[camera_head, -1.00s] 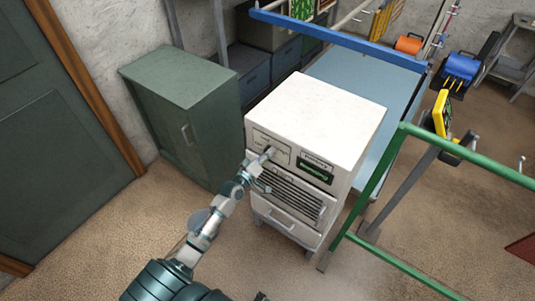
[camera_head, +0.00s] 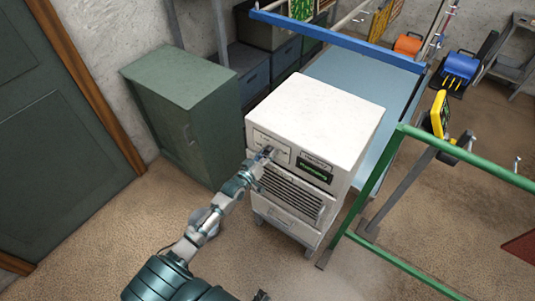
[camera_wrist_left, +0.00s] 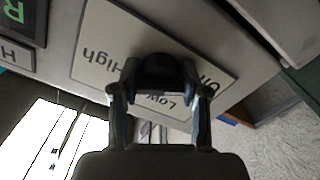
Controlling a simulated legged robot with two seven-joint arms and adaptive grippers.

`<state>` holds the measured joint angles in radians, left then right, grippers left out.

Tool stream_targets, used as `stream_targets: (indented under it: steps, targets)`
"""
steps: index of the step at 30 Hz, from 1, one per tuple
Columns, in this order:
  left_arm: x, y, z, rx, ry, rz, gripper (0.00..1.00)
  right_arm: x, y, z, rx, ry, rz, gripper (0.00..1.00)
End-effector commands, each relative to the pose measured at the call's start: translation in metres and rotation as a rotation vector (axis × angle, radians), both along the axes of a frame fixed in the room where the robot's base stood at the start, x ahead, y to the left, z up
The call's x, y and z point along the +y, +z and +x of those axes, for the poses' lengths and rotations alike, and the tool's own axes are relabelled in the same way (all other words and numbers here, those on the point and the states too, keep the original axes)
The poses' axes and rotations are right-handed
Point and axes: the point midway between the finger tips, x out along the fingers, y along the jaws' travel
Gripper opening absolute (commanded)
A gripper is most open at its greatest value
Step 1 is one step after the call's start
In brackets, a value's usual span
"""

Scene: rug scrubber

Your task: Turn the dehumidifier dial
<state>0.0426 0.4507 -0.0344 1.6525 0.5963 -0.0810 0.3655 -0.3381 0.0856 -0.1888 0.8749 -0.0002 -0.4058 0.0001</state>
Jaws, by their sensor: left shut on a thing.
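The dehumidifier (camera_head: 318,112) is a white box-shaped unit with a vented front and a green lit display (camera_head: 314,169). Its dial (camera_wrist_left: 158,70) is a dark round knob on a pale label plate (camera_wrist_left: 104,48) with the words High and Low and a partly hidden third word, upside down in the left wrist view. My left gripper (camera_head: 268,153) reaches the upper left of the front panel. In the left wrist view its two fingers (camera_wrist_left: 158,92) are on either side of the dial, shut on it. My right gripper cannot be made out.
A green cabinet (camera_head: 185,105) stands left of the dehumidifier. A green rail frame (camera_head: 375,185) stands close on its right, and a blue-edged table (camera_head: 365,85) is behind it. Carpet (camera_head: 110,235) is open in front and to the left.

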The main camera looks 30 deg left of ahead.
Motion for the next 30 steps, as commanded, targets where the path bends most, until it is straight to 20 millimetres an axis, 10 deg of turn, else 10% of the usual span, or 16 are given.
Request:
stream_targets:
  steps: [8, 9, 12, 23, 30]
  targets:
    - [0.0, -0.006, -0.001, 0.013, -0.001, 0.002, 0.1, 0.0, 0.0, 0.0, -0.001, 0.0, 0.0, 0.0]
    - [0.0, -0.006, -0.001, 0.013, -0.001, 0.002, 0.52, 0.0, 0.0, 0.0, -0.001, 0.0, 0.0, 0.0]
    - [0.0, -0.005, -0.001, 0.011, 0.0, 0.002, 0.71, 0.0, 0.0, 0.0, 0.0, 0.0, 0.0, 0.0]
    - [0.0, -0.002, -0.006, 0.004, 0.0, 0.0, 0.71, 0.001, 0.0, -0.001, 0.002, 0.0, 0.001, 0.0]
    - [0.004, -0.004, -0.05, 0.008, -0.001, 0.001, 0.71, 0.0, 0.0, -0.001, 0.001, 0.0, 0.001, 0.0]
